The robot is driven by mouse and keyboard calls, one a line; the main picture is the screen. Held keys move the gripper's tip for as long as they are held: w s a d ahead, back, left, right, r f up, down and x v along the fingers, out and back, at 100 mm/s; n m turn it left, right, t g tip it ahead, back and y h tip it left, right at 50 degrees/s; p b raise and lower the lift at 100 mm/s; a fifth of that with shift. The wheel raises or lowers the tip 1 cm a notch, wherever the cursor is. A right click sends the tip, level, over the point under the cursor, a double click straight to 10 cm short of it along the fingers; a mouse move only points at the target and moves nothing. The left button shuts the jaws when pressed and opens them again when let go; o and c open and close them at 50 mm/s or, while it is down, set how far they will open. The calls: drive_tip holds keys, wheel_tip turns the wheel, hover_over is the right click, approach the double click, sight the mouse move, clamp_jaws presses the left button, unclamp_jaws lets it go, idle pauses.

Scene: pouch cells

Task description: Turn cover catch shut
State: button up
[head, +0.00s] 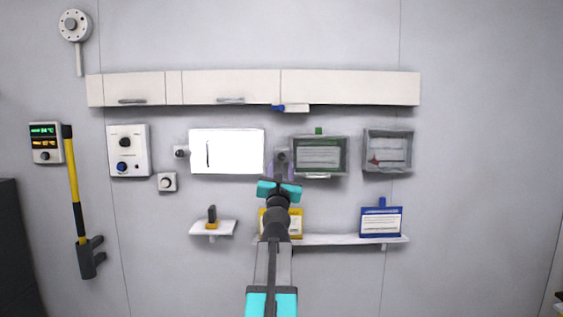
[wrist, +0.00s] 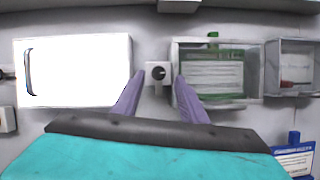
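A small light plate with a dark round knob (wrist: 158,73) is on the wall between the white lit panel and a clear-fronted box (wrist: 262,72). The box holds a green-framed card and has a green tab on top; it also shows in the head view (head: 345,157). I cannot tell for certain which part is the cover catch; the knob is right beside the box. My gripper (wrist: 160,76) is open, its two purple fingers apart on either side of the knob in the picture. Whether they touch it is unclear. In the head view my arm partly hides this spot.
The bright white panel (head: 227,151) is left of the knob. A grey box with a red item (head: 388,152) is to the right. A long cabinet (head: 340,87) runs above. A shelf (head: 340,240) below holds yellow and blue cards. Bare wall lies between.

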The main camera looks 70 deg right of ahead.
sight(282, 158)
drive_tip(key=shift+x, duration=2.25)
